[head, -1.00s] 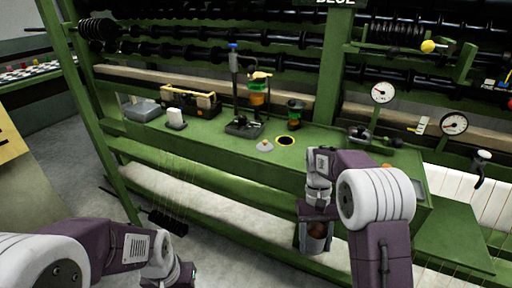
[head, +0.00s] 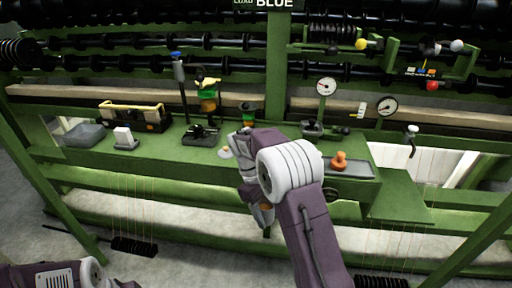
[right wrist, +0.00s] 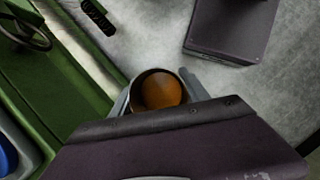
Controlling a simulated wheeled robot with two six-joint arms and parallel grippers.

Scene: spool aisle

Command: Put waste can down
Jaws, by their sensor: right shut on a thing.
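The waste can (right wrist: 136,88) shows in the right wrist view as a round dark rim with something orange-brown inside it. My right gripper (right wrist: 156,98) is shut on it, a finger on each side. In the head view my right gripper (head: 260,208) hangs in front of the green bench's front edge, with only a small orange-brown part of the can visible below it. My right arm hides most of the can and part of the bench top. My left gripper (head: 124,284) barely shows at the bottom left; its fingers are out of frame.
Gauges stand at the right. Black rods run behind.

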